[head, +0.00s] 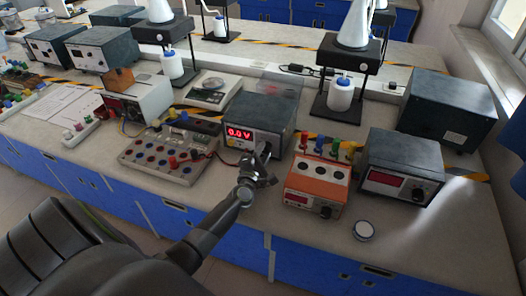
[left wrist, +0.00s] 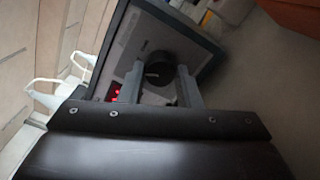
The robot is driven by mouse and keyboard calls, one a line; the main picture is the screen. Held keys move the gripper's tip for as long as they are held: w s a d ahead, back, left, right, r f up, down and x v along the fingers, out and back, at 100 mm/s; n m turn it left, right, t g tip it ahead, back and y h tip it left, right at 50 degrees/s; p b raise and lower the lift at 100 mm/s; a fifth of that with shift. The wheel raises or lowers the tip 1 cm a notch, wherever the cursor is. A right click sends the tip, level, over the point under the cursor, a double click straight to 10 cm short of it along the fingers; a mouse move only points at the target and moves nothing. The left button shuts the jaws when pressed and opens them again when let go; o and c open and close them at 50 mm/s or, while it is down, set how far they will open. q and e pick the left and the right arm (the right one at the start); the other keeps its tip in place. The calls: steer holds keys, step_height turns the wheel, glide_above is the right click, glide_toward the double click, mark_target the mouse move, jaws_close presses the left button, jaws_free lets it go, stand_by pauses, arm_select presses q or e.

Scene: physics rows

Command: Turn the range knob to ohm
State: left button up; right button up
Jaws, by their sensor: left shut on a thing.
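The meter (head: 262,112) is a dark grey box on the bench with a red display (head: 239,133) that reads 0.0 V. In the left wrist view its light front panel (left wrist: 122,55) is tilted, and the round black range knob (left wrist: 159,68) sits between my two fingers. My left gripper (head: 263,158) is at the front of the meter and is shut on the knob. The gripper hides most of the knob in the head view. The knob's marks are too small to read. My right gripper is not in view.
An orange-fronted device (head: 316,180) with coloured terminals stands just right of my left gripper. A grey panel board (head: 160,160) with knobs lies to the left.

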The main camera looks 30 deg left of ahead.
arm_select(q)
steer(key=m+p, duration=0.1)
steer(key=m, duration=0.3)
steer(key=shift+m+p, duration=0.3)
steer(key=shift+p, duration=0.05)
steer(key=shift+m+p, duration=0.8)
steer(key=shift+m, duration=1.4)
steer(key=shift+f, duration=0.1)
steer(key=o, duration=1)
steer(key=shift+c, duration=0.2)
steer(key=shift+s+d, duration=0.15)
steer(key=shift+s, duration=0.4)
steer(key=v, duration=1.5)
steer(key=shift+s+d+b, duration=0.15)
steer(key=shift+b, duration=0.25)
steer(key=shift+s+d, duration=0.1)
steer(key=shift+s, duration=0.4)
